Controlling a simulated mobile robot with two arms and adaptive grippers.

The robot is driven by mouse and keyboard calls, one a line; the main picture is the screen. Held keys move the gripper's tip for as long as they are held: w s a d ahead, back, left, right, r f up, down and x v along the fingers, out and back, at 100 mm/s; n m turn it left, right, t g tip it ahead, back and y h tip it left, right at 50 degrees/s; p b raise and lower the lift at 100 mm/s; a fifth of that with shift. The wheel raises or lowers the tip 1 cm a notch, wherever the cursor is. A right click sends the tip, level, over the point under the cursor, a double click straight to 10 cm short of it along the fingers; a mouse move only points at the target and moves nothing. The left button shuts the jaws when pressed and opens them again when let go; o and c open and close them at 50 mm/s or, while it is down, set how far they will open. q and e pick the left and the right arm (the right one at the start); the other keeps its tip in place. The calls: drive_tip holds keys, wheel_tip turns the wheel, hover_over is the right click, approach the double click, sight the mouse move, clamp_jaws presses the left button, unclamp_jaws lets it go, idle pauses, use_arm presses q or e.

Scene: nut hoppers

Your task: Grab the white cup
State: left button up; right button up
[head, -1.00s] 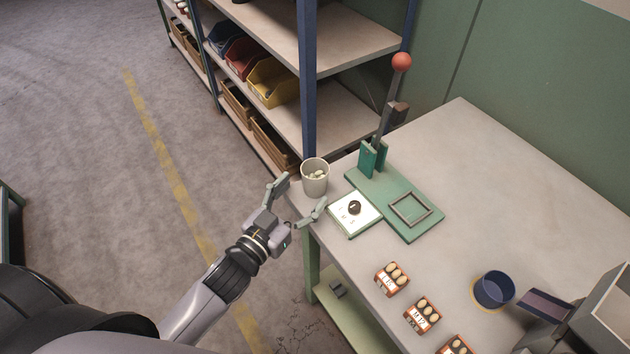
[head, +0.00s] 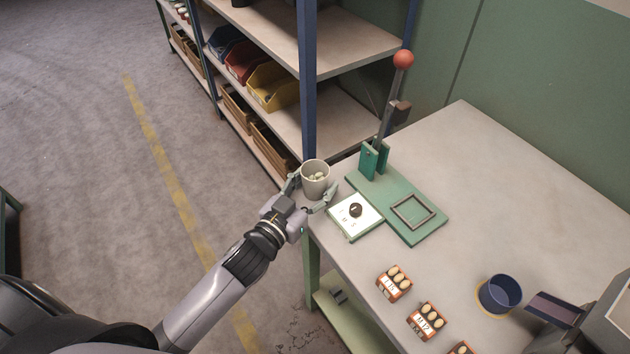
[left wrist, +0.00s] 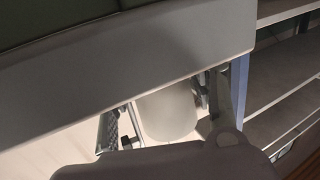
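The white cup (head: 316,184) stands upright at the table's near left corner with several pale nuts in it. My left gripper (head: 310,194) is at the cup, with one finger on each side of it. In the left wrist view the cup (left wrist: 167,116) sits between the fingers (left wrist: 158,112). A small gap shows between the cup and the finger on the left, so the fingers look open around it. The finger on the right is close to the cup; contact there is unclear.
A white dial panel (head: 355,215) and a green lever press (head: 400,208) stand just right of the cup. A blue shelf post (head: 308,80) rises close behind it. Small nut boxes (head: 394,283) and a dark blue bowl (head: 499,294) are farther right.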

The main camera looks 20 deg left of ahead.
use_arm(q)
drive_tip(key=c, duration=0.8)
